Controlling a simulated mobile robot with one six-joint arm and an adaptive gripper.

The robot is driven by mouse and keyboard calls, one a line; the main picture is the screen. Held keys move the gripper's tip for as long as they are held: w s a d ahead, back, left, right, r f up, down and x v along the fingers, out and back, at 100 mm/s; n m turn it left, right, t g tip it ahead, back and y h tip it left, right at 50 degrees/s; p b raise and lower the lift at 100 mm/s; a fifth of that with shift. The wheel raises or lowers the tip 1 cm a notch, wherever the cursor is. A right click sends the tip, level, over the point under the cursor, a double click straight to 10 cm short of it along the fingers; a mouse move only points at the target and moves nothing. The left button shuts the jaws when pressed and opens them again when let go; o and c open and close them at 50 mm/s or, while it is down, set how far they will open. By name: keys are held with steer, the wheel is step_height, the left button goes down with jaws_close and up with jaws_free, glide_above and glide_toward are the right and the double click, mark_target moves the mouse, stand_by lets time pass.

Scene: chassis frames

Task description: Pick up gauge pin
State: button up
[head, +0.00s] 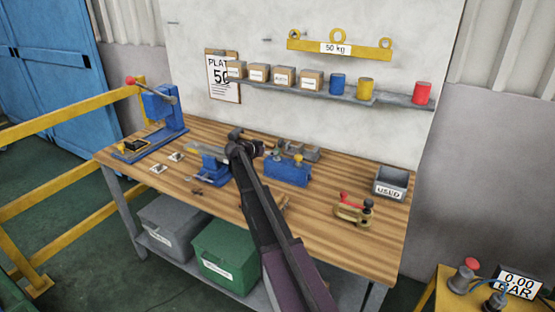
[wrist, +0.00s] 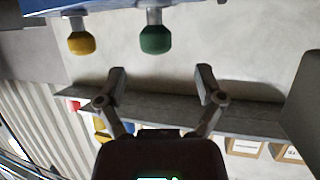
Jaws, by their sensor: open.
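A blue block (head: 287,174) stands on the bench in the head view, with a yellow knob (head: 298,158) on top. In the wrist view, which looks upside down, the blue block (wrist: 110,6) shows along the top edge. A yellow-headed pin (wrist: 80,40) and a green-headed pin (wrist: 155,38) stick out of it. No label tells which is the gauge pin. My gripper (wrist: 160,77) is open and empty. The green head lies beyond the fingertips, roughly in line with the gap, apart from both fingers. In the head view my arm hides part of the bench beside the block.
A blue press (head: 162,108) stands at the bench's left end. Grey blocks (head: 298,148) sit behind the blue block. A red-handled clamp (head: 353,208) and a grey USED bin (head: 391,183) are to the right. A wall shelf (head: 390,100) holds boxes and cups above.

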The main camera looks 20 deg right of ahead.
mark_target(277, 160)
stand_by(0.3)
steer(key=shift+w+d+f+b, duration=0.3)
steer(key=shift+d+f+b, duration=0.3)
steer(key=shift+d, duration=0.2)
steer(key=shift+w+d+f+b, duration=0.25)
steer(key=shift+d+f+b, duration=0.35)
steer(key=shift+d, duration=0.2)
steer(key=shift+w+d+f, duration=0.15)
steer(key=shift+w+d, duration=0.05)
steer(key=shift+d, duration=0.35)
jaws_close()
